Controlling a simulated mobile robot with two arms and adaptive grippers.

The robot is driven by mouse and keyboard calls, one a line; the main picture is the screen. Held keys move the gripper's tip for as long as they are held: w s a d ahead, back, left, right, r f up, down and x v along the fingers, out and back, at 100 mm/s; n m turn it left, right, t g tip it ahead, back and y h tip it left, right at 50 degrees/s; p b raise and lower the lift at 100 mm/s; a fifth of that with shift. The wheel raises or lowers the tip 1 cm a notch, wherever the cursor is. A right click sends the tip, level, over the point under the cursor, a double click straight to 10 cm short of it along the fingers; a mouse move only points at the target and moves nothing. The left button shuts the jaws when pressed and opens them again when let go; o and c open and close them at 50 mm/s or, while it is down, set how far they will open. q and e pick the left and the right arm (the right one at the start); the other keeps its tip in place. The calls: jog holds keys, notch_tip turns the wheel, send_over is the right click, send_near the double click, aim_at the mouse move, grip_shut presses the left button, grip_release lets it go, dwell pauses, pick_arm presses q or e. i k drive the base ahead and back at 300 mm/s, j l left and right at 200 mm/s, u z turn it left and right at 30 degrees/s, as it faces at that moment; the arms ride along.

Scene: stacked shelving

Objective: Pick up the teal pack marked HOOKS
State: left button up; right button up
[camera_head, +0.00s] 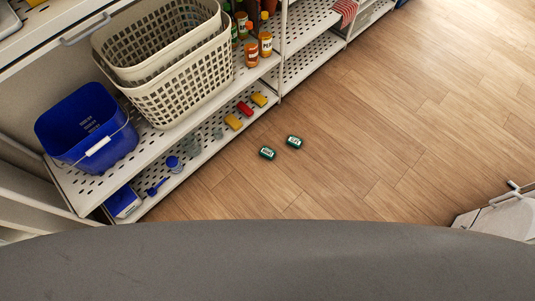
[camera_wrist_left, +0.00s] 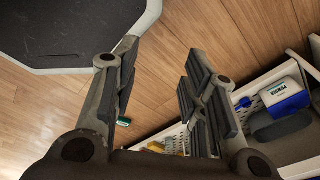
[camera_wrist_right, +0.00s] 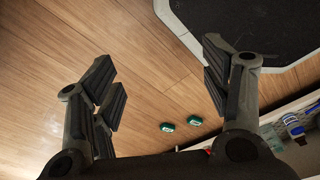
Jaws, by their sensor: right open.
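Two small dark green-teal packs with white labels lie apart on the wooden floor in the head view: one nearer the shelf (camera_head: 267,153), one a little farther right (camera_head: 294,142). The lettering is too small to read surely, so I cannot tell which says HOOKS. Both packs show in the right wrist view, one on the left (camera_wrist_right: 167,127) and one on the right (camera_wrist_right: 195,121). My right gripper (camera_wrist_right: 158,65) is open and empty, with the packs beyond it. My left gripper (camera_wrist_left: 163,65) is open and empty. One green pack (camera_wrist_left: 123,122) shows past its finger.
A perforated shelf (camera_head: 178,147) stands at the left, with a blue bucket (camera_head: 75,140), beige baskets (camera_head: 195,90) and bottles (camera_head: 265,46). Its lower level holds yellow and red packs (camera_head: 245,108) and a blue-white box (camera_head: 123,203).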

aim_at(269, 153)
jog(key=i+l+u, duration=0.3)
jog(key=i+l, duration=0.15)
jog(key=l, duration=0.15)
jog(key=i+l+u, duration=0.15)
jog(key=l, duration=0.2)
jog(key=i+l+u, duration=0.15)
jog(key=l, duration=0.2)
jog(key=i, duration=0.05)
